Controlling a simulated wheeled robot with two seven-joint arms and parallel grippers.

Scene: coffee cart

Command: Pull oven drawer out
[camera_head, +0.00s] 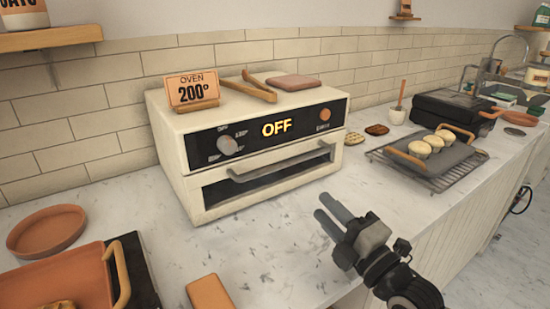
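The cream oven (172,150) stands on the marble counter against the tiled wall. Its dark control panel reads OFF in yellow, with a knob on the left. Below the panel is the oven drawer (268,188), with a dark window and a grey bar handle (282,163) across its front. The drawer looks closed. My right gripper (326,208) is over the counter in front of and to the right of the oven, apart from the handle. Its two fingers are spread with a gap and hold nothing. My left gripper is not in view.
An OVEN 200° sign (192,89), wooden tongs (250,88) and a pinkish pad (293,82) lie on the oven. A grey tray (450,160) with buns sits on a rack at right. A terracotta tray (60,280) and plate (47,230) are at left. The counter before the oven is mostly clear.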

